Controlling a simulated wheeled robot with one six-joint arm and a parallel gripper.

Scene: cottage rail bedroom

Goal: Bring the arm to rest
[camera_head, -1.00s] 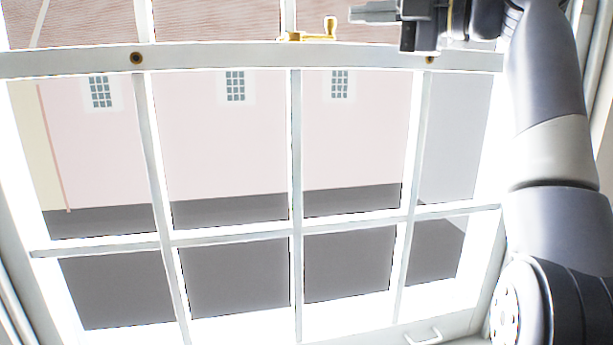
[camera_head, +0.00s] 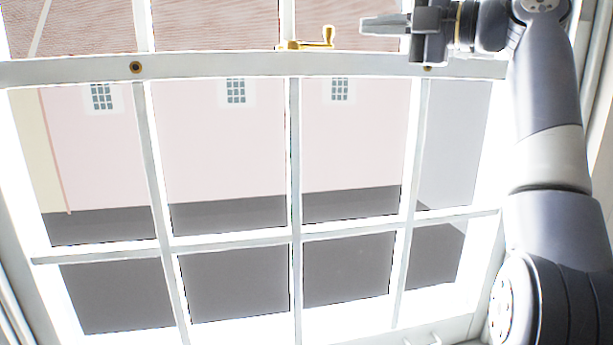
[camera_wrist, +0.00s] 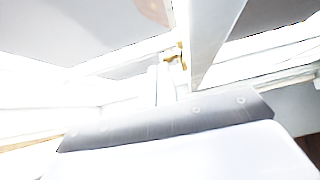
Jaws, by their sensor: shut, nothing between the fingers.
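My gripper (camera_head: 384,25) is at the upper right in the head view, its fingers pointing left. It is shut and empty. The fingertips are to the right of a brass window latch (camera_head: 308,42), with a visible gap between them in the picture. My arm rises along the right side of the head view. In the wrist view, a wide grey edge of my gripper's body fills the lower middle, and a small brass piece (camera_wrist: 175,58) shows beyond it.
A white sash window (camera_head: 295,155) with several panes fills the head view. Its horizontal meeting rail (camera_head: 220,68) runs behind the gripper and carries brass round fittings (camera_head: 136,67). A pale handle (camera_head: 424,338) shows on the lower rail. Buildings lie outside the glass.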

